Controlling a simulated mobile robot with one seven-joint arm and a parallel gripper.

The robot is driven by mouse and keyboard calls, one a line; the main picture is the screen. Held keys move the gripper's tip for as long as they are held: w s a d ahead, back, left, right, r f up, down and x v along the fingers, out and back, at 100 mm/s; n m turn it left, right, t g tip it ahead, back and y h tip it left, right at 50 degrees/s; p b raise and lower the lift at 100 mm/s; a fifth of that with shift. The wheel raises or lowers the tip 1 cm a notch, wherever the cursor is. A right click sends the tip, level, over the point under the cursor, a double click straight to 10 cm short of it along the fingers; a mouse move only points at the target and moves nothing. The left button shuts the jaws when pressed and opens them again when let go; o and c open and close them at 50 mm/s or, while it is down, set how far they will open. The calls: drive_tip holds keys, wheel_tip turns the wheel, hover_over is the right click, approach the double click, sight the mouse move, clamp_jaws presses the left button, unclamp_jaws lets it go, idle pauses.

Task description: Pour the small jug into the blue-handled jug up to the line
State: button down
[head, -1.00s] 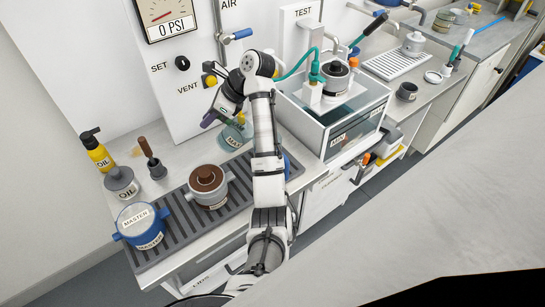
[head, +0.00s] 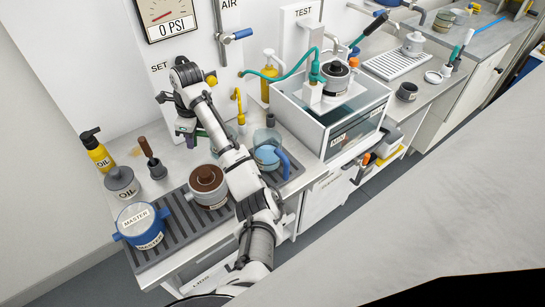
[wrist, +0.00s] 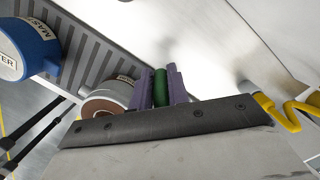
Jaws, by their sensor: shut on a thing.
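My gripper (head: 186,130) is in front of the wall panel, above the back of the counter. In the wrist view my purple fingers (wrist: 160,84) are shut on a green handle (wrist: 160,88). What the handle belongs to is hidden there. A clear glass edge shows behind my forearm in the head view, too covered to tell whether it is the small jug. The blue-handled jug (head: 267,149) stands upright on the ribbed mat, right of my forearm, with bluish content and its handle toward the front right. Its fill line is not readable.
The OIL tin (head: 122,181) and yellow oil bottle (head: 98,152) are at left. A yellow pump bottle (head: 269,75) and the glass-sided tank (head: 330,122) stand right.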

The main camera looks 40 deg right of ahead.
drive_tip(key=shift+r, duration=0.1)
wheel_tip(320, 180, up, 5)
drive_tip(key=shift+r, duration=0.45)
idle(0.4)
